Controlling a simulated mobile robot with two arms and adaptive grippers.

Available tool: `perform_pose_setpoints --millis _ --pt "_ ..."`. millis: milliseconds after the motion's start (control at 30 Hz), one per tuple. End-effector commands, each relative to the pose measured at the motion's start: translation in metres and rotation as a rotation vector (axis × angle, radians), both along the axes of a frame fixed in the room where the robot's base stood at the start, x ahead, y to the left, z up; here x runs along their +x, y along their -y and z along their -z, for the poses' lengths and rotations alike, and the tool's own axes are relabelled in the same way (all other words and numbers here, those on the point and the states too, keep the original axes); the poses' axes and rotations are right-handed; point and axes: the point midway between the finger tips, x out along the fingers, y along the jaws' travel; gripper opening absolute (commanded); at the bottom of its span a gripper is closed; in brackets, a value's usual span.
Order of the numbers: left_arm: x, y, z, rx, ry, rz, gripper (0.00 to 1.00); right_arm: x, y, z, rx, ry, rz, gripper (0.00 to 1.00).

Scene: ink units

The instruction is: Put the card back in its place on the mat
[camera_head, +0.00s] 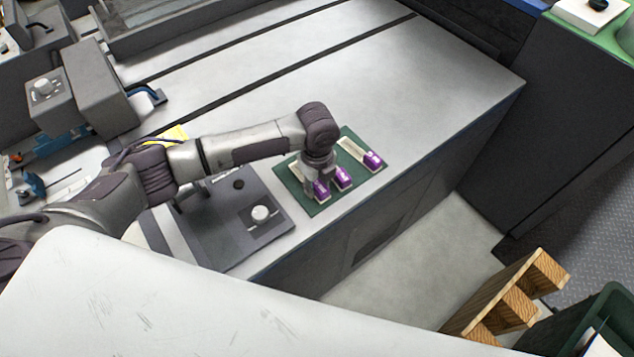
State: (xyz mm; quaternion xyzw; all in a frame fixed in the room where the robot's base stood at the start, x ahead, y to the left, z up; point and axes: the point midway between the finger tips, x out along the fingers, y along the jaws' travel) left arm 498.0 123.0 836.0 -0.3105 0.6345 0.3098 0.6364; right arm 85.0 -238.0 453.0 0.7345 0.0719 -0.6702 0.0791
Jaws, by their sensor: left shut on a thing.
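The dark green mat (318,207) lies on the grey worktop near its front edge. Several pieces with purple ends show on it: one at the right (372,160) with a pale strip behind it, one in the middle (342,177), and one at the left (321,190). My left gripper (317,186) points down over the mat's left part and is shut, with the left purple-ended piece, which I take as the card, at its fingertips. The fingers and arm hide much of this piece, and I cannot tell whether it touches the mat. My right gripper is out of view.
A dark grey panel (225,225) with a round light knob (261,213) stands left of the mat, under my left arm. The worktop (400,85) behind the mat is clear. A wooden pallet (510,300) and a green bin (585,320) are at the lower right.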

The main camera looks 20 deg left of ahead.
Motion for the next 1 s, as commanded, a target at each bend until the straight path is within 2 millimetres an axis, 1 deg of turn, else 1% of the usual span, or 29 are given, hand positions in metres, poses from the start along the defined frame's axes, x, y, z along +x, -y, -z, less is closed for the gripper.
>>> perform_pose_setpoints --millis 67,100,167,200,233,500,633,767,1000 --pt "0.000 0.000 0.003 -0.001 -0.001 0.000 0.00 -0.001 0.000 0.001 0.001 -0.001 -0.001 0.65" --pt "0.000 0.000 0.002 0.000 0.000 0.000 0.39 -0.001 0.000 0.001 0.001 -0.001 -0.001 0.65" --pt "0.000 0.000 0.002 0.000 0.000 0.000 0.49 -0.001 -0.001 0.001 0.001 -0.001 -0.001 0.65" --pt "0.000 0.000 0.002 0.000 0.000 0.000 0.56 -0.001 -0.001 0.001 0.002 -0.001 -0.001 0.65" --pt "0.000 0.000 0.002 0.000 0.000 0.000 0.59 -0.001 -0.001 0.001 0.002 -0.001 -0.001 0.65" --pt "0.000 0.000 0.002 0.000 0.000 0.000 0.59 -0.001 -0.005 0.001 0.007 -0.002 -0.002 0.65" --pt "0.001 0.000 -0.006 0.000 0.001 0.000 0.59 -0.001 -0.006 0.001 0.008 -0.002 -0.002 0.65" --pt "0.001 0.000 -0.026 -0.002 0.004 0.001 0.59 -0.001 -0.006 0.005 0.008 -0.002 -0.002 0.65" --pt "0.001 0.000 -0.079 -0.002 0.004 0.001 0.59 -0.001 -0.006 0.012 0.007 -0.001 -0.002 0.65"
